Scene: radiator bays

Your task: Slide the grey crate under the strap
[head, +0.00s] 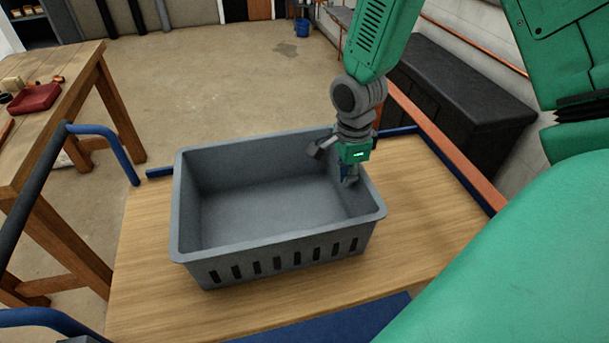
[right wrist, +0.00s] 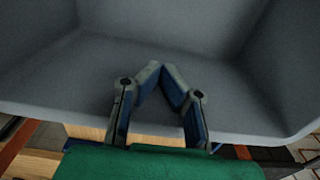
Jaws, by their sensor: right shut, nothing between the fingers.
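The grey crate (head: 270,238) stands upright and empty on a wooden-topped cart (head: 440,215), with slots along its near side. My right gripper (head: 346,172) is at the crate's right rear corner, in front of the inner wall. Its fingers are shut with nothing between them. In the right wrist view the fingertips (right wrist: 161,72) meet in front of the crate's grey inside (right wrist: 230,55); whether they touch it I cannot tell. An orange-red strip (head: 440,148) runs along the cart's right side; I cannot tell whether it is the strap. My left gripper is not in view.
A wooden workbench (head: 50,85) with a red tray (head: 34,98) stands at the left. A long black box (head: 460,85) lies by the right wall. Blue rails (head: 105,143) edge the cart. Bare wood is free right of the crate.

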